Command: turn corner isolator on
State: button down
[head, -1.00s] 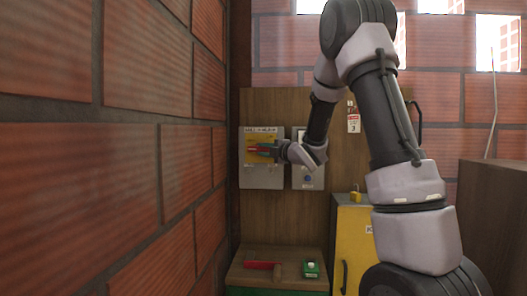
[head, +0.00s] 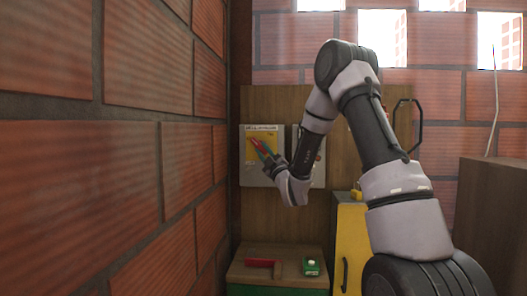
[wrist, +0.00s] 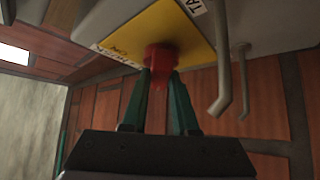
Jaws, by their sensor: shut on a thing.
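The corner isolator is a grey box (head: 248,176) with a yellow plate (head: 271,137) on the wooden board, close to the left brick wall. Its red handle (head: 258,146) slants on the plate in the head view. My gripper (head: 263,151) reaches it from below right. In the wrist view the green fingers of my gripper (wrist: 161,75) are shut on the red handle (wrist: 161,55), in front of the yellow plate (wrist: 140,33). The handle's far side and the box's lower right are partly hidden.
A second grey box (head: 319,170) stands just right, partly behind my arm. Bent grey rods (wrist: 226,85) show right of my fingers. Below are a wooden bench (head: 250,279) with a red-handled tool (head: 262,263) and a green item (head: 312,267), and a yellow cabinet (head: 352,240).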

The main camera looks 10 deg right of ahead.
jog(key=m+t+h, duration=0.1)
jog(key=m+h, duration=0.1)
jog(key=m, duration=0.1)
jog(key=m+t+h, duration=0.1)
jog(key=m+h, duration=0.2)
jog(key=m+t+h, duration=0.1)
jog(key=m+h, duration=0.1)
jog(key=m, duration=0.1)
jog(key=shift+w+a+f+m+t+h, duration=0.15)
jog(key=shift+a+f+m+t+h, duration=0.15)
jog(key=shift+f+m+h, duration=0.1)
jog(key=shift+a+m+g+h, duration=0.1)
jog(key=shift+m+g+h, duration=0.1)
jog(key=shift+m+h, duration=1.85)
jog(key=shift+a+m+g+h, duration=0.1)
jog(key=shift+m+g+h, duration=0.1)
jog(key=shift+m+h, duration=1.8)
jog(key=shift+a+r+m, duration=0.1)
jog(key=shift+m, duration=0.25)
jog(key=c, duration=0.7)
grip_release()
